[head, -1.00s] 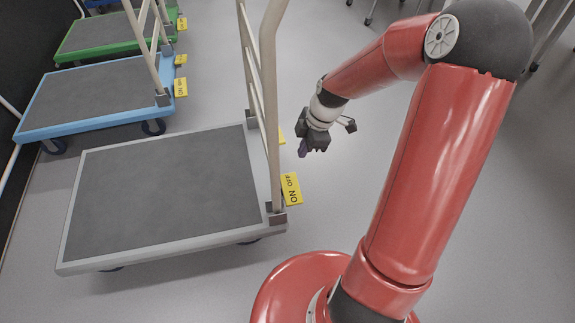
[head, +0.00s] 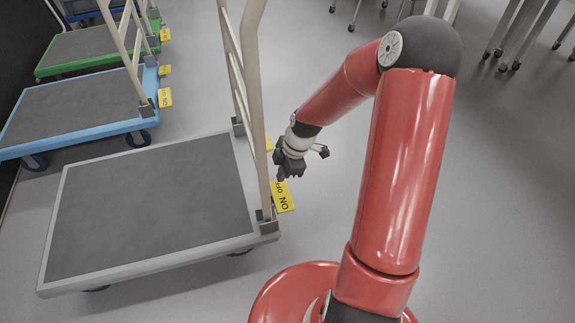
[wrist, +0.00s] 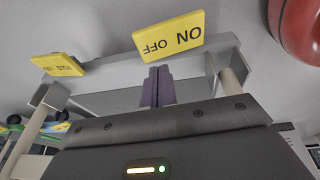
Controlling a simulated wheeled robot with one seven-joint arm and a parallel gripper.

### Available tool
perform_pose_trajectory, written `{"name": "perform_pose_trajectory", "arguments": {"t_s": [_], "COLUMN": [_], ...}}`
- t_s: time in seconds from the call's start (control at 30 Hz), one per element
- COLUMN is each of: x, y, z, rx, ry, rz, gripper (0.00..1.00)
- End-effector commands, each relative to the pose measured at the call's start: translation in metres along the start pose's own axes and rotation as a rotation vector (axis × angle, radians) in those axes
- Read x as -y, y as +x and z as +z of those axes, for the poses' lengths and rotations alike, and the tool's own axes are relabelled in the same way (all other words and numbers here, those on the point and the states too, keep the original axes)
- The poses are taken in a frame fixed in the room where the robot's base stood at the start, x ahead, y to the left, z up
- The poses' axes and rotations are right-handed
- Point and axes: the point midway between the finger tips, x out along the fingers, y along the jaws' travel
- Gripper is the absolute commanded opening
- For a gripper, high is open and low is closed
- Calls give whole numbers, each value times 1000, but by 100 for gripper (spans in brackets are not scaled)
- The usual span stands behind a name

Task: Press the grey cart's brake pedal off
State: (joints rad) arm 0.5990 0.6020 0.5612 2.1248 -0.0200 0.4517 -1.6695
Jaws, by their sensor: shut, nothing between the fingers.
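The grey cart (head: 52,236) stands at the left of the head view, with its pale handle frame on its right end. Its yellow brake pedal (head: 283,200), lettered ON and OFF, juts out to the right at the foot of the near post. The same pedal (wrist: 180,36) shows in the wrist view, just beyond the fingertips. My gripper (head: 281,177) is shut and empty, its purple fingers close by the pedal's OFF end. I cannot tell whether they touch it. In the wrist view the fingers (wrist: 157,72) point at the pedal's lower edge near OFF.
A second yellow pedal (wrist: 58,65) is on the same cart end. A blue cart (head: 70,143) and a green cart (head: 95,61) stand behind. The floor right of the cart is open; table legs and castors are at the far right.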

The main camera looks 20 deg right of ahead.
Motion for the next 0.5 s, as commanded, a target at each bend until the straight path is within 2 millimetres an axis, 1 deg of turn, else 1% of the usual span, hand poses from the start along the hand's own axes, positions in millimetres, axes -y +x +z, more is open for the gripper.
{"name": "perform_pose_trajectory", "arguments": {"t_s": [0.03,0.2,0.33,0.5], "x": [1,-4,-5,-6], "y": [14,36,44,46], "z": [0,8,10,11], "rx": [-1,0,1,1], "ry": [-2,0,1,1], "rz": [-3,0,1,1], "gripper": [0,0,0,0]}}
